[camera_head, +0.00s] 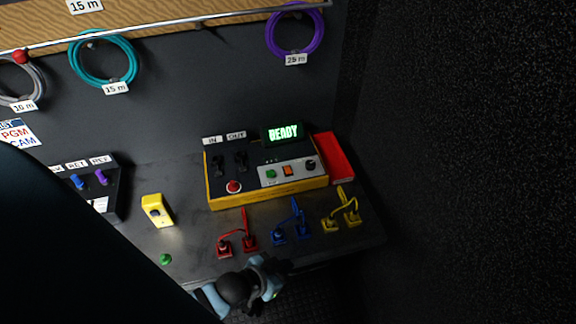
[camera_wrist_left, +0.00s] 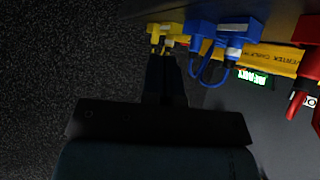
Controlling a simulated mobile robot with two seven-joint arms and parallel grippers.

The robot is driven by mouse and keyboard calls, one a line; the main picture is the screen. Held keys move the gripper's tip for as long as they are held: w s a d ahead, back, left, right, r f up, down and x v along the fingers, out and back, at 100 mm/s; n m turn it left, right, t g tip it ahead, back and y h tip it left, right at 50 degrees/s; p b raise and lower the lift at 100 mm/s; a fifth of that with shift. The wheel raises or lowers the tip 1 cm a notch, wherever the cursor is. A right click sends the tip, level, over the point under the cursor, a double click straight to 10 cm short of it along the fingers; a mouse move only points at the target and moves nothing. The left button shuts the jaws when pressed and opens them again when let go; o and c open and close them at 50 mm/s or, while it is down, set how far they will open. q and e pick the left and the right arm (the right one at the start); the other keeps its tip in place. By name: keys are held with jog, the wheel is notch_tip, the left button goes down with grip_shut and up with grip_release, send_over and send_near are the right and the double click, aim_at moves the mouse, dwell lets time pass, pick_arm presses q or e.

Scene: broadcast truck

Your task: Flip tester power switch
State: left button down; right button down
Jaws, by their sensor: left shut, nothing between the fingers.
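The yellow-edged tester (camera_head: 268,202) sits on the bench, its display (camera_head: 283,133) lit green with "READY". Its pale panel holds a green button (camera_head: 271,174), an orange switch (camera_head: 288,170) and a dark knob (camera_head: 310,165). A red button (camera_head: 233,187) is at its front left. No power label is readable. My left gripper (camera_head: 284,266) is shut and empty at the bench's front edge, below the blue connectors and apart from the tester. In the left wrist view its dark fingers (camera_wrist_left: 165,82) point towards the connectors; the tester (camera_wrist_left: 275,58) shows partly behind. My right gripper is not in view.
Red (camera_head: 248,243), blue (camera_head: 278,236) and yellow (camera_head: 350,214) cabled connectors stand between my left gripper and the tester. A yellow box (camera_head: 156,211) and a green button (camera_head: 166,259) are to the left. A red case (camera_head: 338,158) is right of the tester.

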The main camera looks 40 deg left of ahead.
pick_arm(q)
jog(key=w+b, duration=0.1)
jog(key=w, duration=0.2)
jog(key=w+m+g+h+b, duration=0.1)
jog(key=w, duration=0.2)
jog(key=w+m+h+b, duration=0.1)
jog(key=w, duration=0.2)
jog(key=shift+w+g, duration=0.3)
jog(key=shift+w, duration=0.05)
jog(key=w+a, duration=0.1)
jog(key=w, duration=0.1)
jog(key=w+a+r+m+g+b, duration=0.1)
jog(key=w, duration=0.2)
jog(key=w+a+m+g+b, duration=0.1)
jog(key=w, duration=0.1)
jog(key=shift+w+r, duration=0.35)
jog(key=shift+w, duration=0.05)
jog(key=w+a+r+m+g+y+b, duration=0.1)
jog(key=w+a+r+g+b, duration=0.25)
jog(key=w+a+r, duration=0.35)
notch_tip(320, 180, up, 7)
jog(key=g+y+b, duration=0.2)
send_over(289, 171)
jog(key=s+a, duration=0.2)
jog(key=a, duration=0.2)
jog(key=shift+d+f, duration=0.15)
jog(key=shift+d, duration=0.1)
jog(key=shift+f+t, duration=0.1)
jog(key=shift+t, duration=0.15)
